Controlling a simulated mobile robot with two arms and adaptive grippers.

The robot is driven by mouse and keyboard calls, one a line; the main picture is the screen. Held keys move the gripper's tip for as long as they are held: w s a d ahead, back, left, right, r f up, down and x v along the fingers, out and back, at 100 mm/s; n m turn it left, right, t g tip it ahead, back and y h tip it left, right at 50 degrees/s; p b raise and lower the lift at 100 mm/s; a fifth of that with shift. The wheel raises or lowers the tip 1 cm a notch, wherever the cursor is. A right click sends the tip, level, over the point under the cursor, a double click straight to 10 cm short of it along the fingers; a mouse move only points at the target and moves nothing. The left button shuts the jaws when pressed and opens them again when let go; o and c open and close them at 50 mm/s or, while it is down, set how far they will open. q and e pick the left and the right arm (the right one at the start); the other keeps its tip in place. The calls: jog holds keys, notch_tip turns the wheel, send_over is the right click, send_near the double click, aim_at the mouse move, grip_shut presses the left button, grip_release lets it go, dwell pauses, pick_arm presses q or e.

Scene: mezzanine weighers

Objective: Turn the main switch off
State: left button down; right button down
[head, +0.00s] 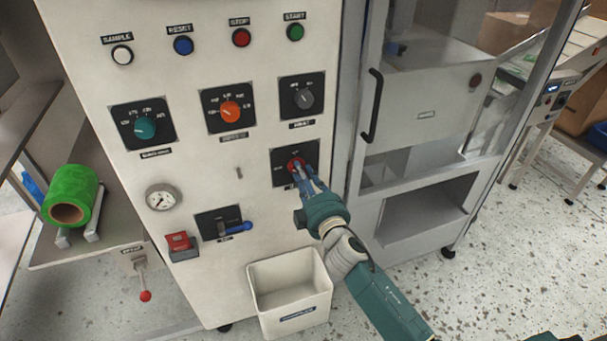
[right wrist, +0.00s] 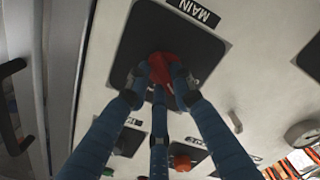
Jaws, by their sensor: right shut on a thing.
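The main switch is a red knob (head: 295,163) on a dark square plate (head: 281,157) on the front of the pale cabinet. In the right wrist view the red knob (right wrist: 166,66) sits on its dark plate (right wrist: 150,38), beside a label reading MAIN (right wrist: 196,12). My right gripper (head: 302,174) reaches up to the plate from the lower right. Its blue fingers (right wrist: 160,82) are closed around the knob. The fingers cover part of the knob, so I cannot tell which position it points to. My left gripper is not in view.
Above the switch are a grey knob (head: 304,98), an orange knob (head: 231,111) and a teal knob (head: 145,128). A blue-handled lever (head: 232,227) and a red button box (head: 180,242) are lower left. A white bin (head: 290,290) is below. A black door handle (head: 373,106) is to the right.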

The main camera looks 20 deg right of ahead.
jog(key=shift+a+n, duration=0.15)
jog(key=shift+n, duration=3.45)
jog(key=c, duration=1.5)
grip_release()
jog(key=s, duration=1.2)
jog(key=shift+s+d, duration=0.1)
jog(key=shift+d, duration=0.1)
